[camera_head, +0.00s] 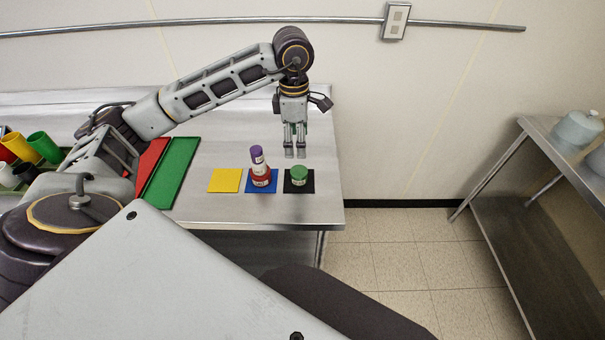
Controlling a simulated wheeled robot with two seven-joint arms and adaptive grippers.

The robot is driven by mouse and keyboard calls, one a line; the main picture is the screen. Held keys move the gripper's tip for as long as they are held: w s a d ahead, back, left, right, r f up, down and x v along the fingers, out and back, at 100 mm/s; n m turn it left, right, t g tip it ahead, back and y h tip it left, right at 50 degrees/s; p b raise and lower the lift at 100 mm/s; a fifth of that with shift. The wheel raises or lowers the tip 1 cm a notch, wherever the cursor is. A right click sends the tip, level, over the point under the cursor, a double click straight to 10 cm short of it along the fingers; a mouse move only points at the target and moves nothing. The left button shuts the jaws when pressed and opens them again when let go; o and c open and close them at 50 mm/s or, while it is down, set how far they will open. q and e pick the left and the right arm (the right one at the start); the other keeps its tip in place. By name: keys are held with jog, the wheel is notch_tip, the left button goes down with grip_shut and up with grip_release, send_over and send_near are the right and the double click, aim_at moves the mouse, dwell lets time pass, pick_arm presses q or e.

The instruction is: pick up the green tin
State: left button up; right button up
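The green tin (299,173) stands upright on a black mat (298,188) near the front right corner of the steel table. My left gripper (295,154) points down just above and slightly behind the green tin in the picture. Its two fingers show a gap between them and hold nothing that I can see. The exact height over the tin is hard to tell. My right gripper is not in view.
Left of the green tin, a red tin (261,178) on a blue mat (250,188) has a leaning purple-topped cylinder (257,156) on it. Green (172,172) and red (150,160) panels and several cups lie further left. A side table (520,190) stands right.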

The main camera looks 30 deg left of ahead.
aim_at(298, 171)
pick_arm(q)
jog(key=shift+d+r+m, duration=0.1)
jog(key=shift+d+m, duration=0.1)
jog(key=shift+m, duration=1.7)
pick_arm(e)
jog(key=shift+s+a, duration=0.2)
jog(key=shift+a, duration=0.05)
pick_arm(q)
notch_tip(298, 171, down, 8)
jog(key=shift+f+p, duration=0.3)
jog(key=shift+f, duration=0.05)
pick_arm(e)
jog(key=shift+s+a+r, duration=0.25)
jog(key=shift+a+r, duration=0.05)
